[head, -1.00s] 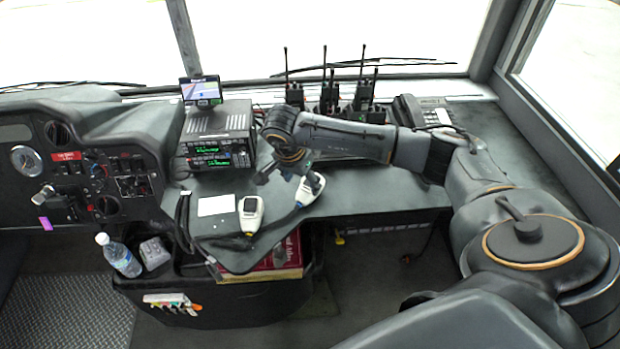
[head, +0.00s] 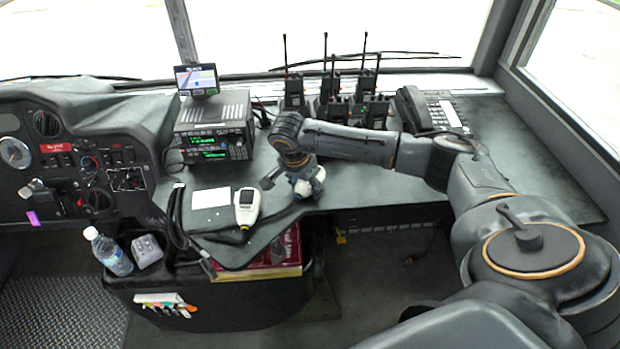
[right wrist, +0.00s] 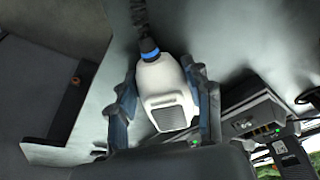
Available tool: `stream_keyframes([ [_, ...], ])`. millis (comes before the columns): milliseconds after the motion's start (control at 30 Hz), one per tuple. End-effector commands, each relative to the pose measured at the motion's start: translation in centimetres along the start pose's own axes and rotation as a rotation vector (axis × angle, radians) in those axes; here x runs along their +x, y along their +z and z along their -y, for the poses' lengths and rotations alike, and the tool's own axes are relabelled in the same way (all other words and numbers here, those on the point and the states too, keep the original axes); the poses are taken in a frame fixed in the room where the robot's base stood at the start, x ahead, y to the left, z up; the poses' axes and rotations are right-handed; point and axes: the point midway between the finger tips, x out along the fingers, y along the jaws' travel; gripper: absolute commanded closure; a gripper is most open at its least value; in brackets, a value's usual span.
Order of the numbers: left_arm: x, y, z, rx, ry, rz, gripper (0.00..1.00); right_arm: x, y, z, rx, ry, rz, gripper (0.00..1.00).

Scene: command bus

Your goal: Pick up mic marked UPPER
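A white mic (right wrist: 165,95) with a blue collar, a grey grille and a dark coiled cord lies between the fingers of my right gripper (right wrist: 160,85) in the right wrist view. The fingers stand on either side of it, with a narrow gap showing at the left finger. In the head view my right gripper (head: 303,178) is over this mic (head: 320,175) and hides most of it. A second white handset (head: 247,207) with a dark screen lies on the desk to the left. I can read no UPPER marking on either. My left gripper is out of view.
Two stacked radios (head: 213,135) with green displays stand at the back left under a small screen (head: 197,79). Several black handheld radios (head: 335,108) and a desk phone (head: 432,108) stand behind my right arm. A white card (head: 211,197) lies on the desk (head: 355,185).

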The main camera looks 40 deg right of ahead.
Motion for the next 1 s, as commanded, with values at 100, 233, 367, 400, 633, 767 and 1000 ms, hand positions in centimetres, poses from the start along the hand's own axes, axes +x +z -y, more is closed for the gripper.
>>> stream_keyframes([
  [100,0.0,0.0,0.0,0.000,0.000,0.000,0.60,0.0,0.0,0.0,0.000,0.000,0.000,0.75],
  [233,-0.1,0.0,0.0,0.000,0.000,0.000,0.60,-0.1,0.0,0.0,0.000,0.000,0.000,0.75],
  [367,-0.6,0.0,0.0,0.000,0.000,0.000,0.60,-0.8,-0.2,0.0,0.000,-0.001,0.000,0.75],
  [400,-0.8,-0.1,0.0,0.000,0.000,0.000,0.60,-1.1,-0.3,0.0,0.000,-0.001,0.000,0.75],
  [633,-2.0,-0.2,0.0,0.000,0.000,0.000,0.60,-2.9,-0.8,0.0,0.000,0.000,0.000,0.75],
  [767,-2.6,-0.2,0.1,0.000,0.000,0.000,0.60,-3.9,-1.0,0.0,0.000,0.000,0.000,0.75],
  [1000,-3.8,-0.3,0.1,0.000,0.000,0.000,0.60,-5.8,-1.5,0.0,0.000,-0.001,-0.001,0.75],
])
